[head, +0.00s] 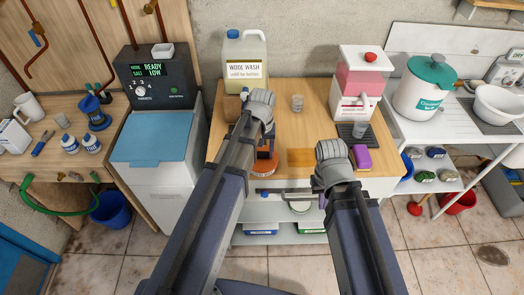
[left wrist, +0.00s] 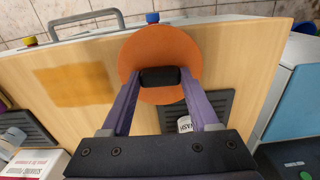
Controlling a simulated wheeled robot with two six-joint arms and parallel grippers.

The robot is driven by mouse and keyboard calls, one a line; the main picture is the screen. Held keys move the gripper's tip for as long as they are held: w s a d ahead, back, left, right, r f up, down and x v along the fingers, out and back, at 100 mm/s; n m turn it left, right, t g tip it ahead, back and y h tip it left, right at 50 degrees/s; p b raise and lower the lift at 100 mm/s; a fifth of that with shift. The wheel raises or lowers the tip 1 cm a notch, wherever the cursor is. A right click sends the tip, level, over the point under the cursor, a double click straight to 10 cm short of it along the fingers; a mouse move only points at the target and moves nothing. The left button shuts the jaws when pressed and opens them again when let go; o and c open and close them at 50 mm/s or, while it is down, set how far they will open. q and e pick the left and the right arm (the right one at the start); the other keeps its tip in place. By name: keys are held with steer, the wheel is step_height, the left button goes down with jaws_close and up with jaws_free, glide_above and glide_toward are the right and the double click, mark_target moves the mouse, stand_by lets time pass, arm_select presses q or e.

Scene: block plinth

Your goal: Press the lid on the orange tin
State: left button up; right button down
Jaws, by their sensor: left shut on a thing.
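My left gripper (left wrist: 160,77) is shut on a black knob (left wrist: 160,78) in the left wrist view. The knob stands in front of a round orange face (left wrist: 155,45), seen from above. In the head view the orange tin (head: 266,166) is near the front edge of the wooden worktop, partly hidden by my left arm. Whether the lid sits flush on the tin cannot be told.
The wooden worktop (head: 270,92) has a glass (head: 297,103), a wool wash jug (head: 245,58), a pink-filled dispenser (head: 362,82) and a purple sponge (head: 362,157). A darker square patch (head: 300,157) lies right of the tin. The worktop's middle is mostly clear.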

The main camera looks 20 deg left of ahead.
arm_select(q)
steer(key=shift+f, duration=0.1)
stand_by(0.7)
steer(key=o, duration=1.4)
steer(key=shift+o, duration=0.4)
steer(key=shift+r+p, duration=3.5)
steer(key=shift+r, duration=0.05)
jaws_close()
steer(key=shift+f+b, duration=0.3)
